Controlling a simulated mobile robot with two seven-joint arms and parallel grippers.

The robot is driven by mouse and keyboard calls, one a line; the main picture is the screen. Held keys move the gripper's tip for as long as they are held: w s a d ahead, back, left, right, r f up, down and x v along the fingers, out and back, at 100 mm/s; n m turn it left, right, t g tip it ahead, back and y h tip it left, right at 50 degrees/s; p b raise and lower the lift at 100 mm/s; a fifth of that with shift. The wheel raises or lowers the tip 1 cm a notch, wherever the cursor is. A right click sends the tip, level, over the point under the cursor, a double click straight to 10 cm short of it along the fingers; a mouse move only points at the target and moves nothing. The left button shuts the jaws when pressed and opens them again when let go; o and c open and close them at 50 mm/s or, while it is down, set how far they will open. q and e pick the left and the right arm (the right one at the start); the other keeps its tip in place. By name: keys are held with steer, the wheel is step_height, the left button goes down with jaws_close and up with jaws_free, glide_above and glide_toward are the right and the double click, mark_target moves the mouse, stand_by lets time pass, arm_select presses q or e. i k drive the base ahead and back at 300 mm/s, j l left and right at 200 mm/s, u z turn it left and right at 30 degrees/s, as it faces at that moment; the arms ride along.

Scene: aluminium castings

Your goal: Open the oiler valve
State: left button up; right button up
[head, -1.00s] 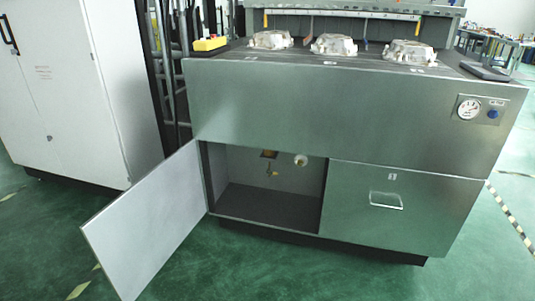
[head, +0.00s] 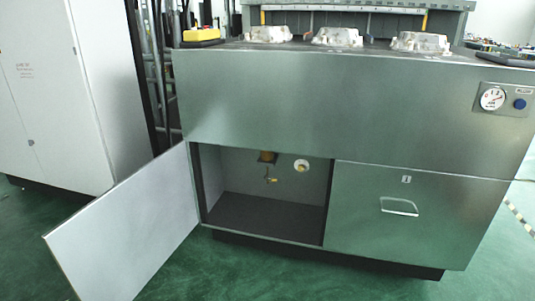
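The oiler valve appears to be the small brass fitting with a yellow handle (head: 270,179) inside the open left compartment of the metal workbench. It hangs below a brownish brass-coloured part (head: 267,157) at the compartment's top. It is small in the picture, and I cannot tell the handle's exact position. The compartment door (head: 125,222) stands swung wide open to the left. Neither of my grippers shows in the head view.
A round white fitting (head: 301,165) sits on the compartment's back wall. A closed right door (head: 440,225) has a handle. A gauge (head: 492,98) and blue button are at upper right. Several castings (head: 338,37) stand on top. A white cabinet (head: 65,90) is left. Green floor is clear in front.

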mark_target(266, 176)
steer(key=i+z, duration=0.3)
steer(key=i, duration=0.15)
steer(key=i+j+z, duration=0.15)
steer(key=i+z, duration=0.2)
steer(key=i+j+z, duration=0.3)
steer(key=i, duration=0.25)
steer(key=i+j, duration=0.15)
steer(key=i, duration=0.35)
